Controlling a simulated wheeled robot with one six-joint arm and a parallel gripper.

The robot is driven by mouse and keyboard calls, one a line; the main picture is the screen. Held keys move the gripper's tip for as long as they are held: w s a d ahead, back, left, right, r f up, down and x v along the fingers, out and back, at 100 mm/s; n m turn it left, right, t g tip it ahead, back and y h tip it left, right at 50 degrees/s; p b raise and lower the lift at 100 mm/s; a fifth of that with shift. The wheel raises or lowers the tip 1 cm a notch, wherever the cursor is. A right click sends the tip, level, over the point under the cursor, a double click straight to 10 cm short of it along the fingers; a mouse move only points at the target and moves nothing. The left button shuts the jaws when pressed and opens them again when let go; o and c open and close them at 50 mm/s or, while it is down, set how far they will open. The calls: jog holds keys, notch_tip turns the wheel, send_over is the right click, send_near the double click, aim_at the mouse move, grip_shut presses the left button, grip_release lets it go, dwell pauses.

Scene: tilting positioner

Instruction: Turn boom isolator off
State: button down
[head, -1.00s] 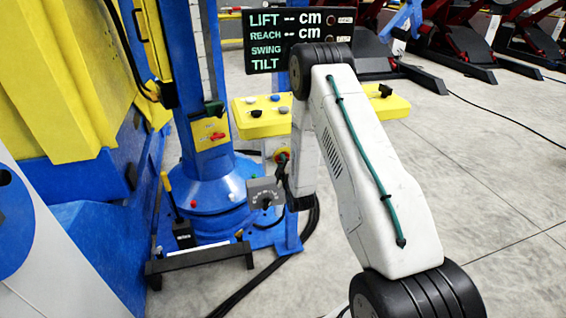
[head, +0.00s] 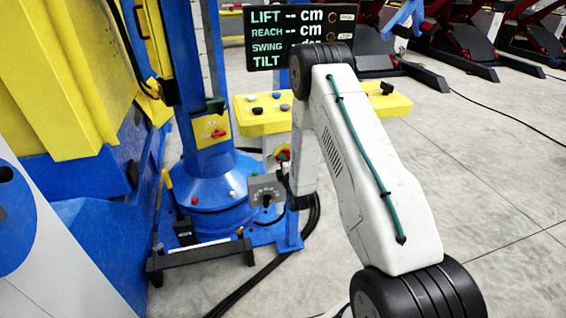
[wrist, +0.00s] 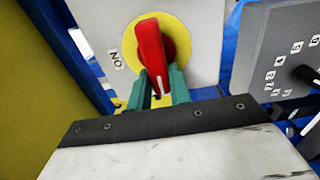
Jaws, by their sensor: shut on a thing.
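The isolator switch has a red handle (wrist: 150,50) on a yellow disc (wrist: 180,45), mounted on a pale grey box (wrist: 205,22) in the wrist view. An ON label (wrist: 116,60) is at the disc's left. My gripper (wrist: 159,84) has its green fingers shut on the handle's lower end. The handle stands nearly upright in the picture, leaning slightly left at its top. In the head view, the yellow and red switch (head: 283,154) is mostly hidden beside my arm, below the yellow control panel.
A grey dial box (head: 265,188) stands close to the switch; it also shows at right in the wrist view (wrist: 290,62). A yellow panel (head: 262,127) with knobs is above. A blue column (head: 207,160) carries another red lever (head: 218,133).

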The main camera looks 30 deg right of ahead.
jog(key=c, duration=1.3)
grip_release()
jog(key=shift+s, duration=0.1)
jog(key=v, duration=0.7)
jog(key=shift+s+a, duration=0.1)
jog(key=shift+s, duration=0.2)
